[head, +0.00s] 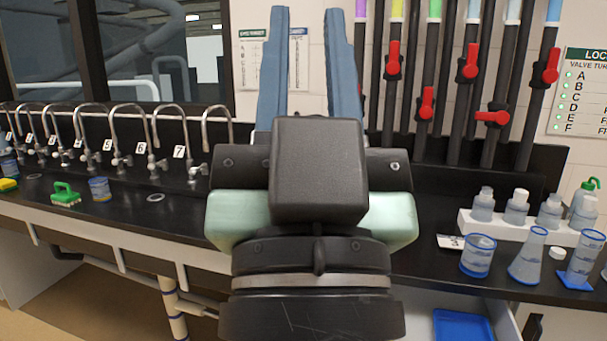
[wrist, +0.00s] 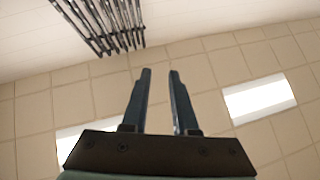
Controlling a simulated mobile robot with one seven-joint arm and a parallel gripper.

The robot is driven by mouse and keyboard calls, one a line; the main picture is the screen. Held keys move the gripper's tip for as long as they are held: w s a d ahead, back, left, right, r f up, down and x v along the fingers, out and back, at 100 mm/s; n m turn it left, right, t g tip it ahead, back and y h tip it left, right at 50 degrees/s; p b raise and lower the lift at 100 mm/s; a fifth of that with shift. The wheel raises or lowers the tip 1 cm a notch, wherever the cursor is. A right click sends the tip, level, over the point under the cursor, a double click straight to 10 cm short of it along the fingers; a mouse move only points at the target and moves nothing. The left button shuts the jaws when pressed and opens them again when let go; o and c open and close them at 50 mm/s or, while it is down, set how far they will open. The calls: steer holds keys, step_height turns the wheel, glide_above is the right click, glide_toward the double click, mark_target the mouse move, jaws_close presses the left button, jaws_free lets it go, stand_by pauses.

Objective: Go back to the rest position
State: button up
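My gripper (head: 309,68) is raised in the middle of the head view, in front of the wall above the black lab bench (head: 185,218). Its two blue-grey fingers stand apart and point upward, with nothing between them. In the wrist view my gripper (wrist: 160,85) also shows spread, empty fingers against the ceiling. My wrist and arm hide the middle of the bench.
A row of curved taps (head: 131,130) with number cards lines the left. Red-handled valves (head: 427,101) on pipes are at the right. A white bottle rack (head: 515,228), a beaker (head: 478,256) and a flask (head: 528,257) stand on the right bench. A green brush (head: 66,195) lies left.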

step_height(320, 180, up, 14)
steer(key=s+p, duration=0.1)
steer(key=p, duration=1.1)
steer(key=shift+s+a+r+t, duration=0.15)
steer(key=shift+s+r+t, duration=0.05)
steer(key=shift+t, duration=0.1)
